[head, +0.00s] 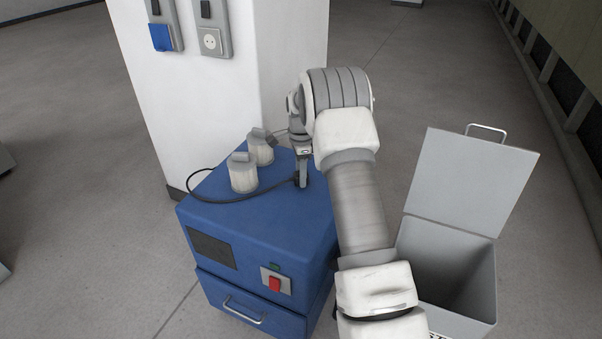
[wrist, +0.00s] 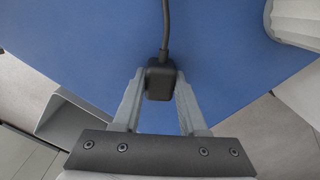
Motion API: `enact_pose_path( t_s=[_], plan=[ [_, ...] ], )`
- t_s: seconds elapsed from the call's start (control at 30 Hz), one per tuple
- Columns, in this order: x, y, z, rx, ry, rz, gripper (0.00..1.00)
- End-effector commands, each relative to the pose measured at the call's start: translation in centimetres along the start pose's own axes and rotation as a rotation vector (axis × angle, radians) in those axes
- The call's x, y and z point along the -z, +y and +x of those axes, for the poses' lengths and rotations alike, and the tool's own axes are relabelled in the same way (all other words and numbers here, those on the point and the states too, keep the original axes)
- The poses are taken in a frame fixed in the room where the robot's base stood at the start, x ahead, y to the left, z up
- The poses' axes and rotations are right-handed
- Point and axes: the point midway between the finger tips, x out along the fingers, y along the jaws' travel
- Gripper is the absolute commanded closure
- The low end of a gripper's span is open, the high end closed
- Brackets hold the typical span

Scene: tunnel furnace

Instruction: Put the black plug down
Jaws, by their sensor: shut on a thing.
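My gripper (head: 302,181) points down over the right part of the blue cabinet's top. In the wrist view its two grey fingers (wrist: 160,76) are shut on the black plug (wrist: 161,86), one finger on each side. A black cable (wrist: 166,28) runs from the plug away over the blue surface. In the head view the cable (head: 222,201) curves across the blue cabinet (head: 228,218) to the left edge. The plug is mostly hidden by the fingers there. I cannot tell whether it touches the cabinet top.
Two pale cylindrical parts (head: 243,174) stand on the cabinet top, left of my gripper. A white pillar (head: 220,100) with a blue-covered socket (head: 161,37) and a white socket (head: 211,41) rises behind. A grey open-lidded bin (head: 470,262) stands at right. The cabinet's front top is clear.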

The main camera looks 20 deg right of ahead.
Motion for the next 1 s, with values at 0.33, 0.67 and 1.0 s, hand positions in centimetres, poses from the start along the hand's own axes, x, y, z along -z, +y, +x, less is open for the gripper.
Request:
enact_pose_path(
  t_s=[0.33,0.67,1.0],
  plan=[
    [0.0,0.0,0.3,0.0,0.0,-0.001,0.31],
    [0.0,0.0,0.1,0.0,0.0,0.0,0.28],
    [0.0,-0.1,-5.8,0.004,0.001,-0.001,0.28]
  ],
)
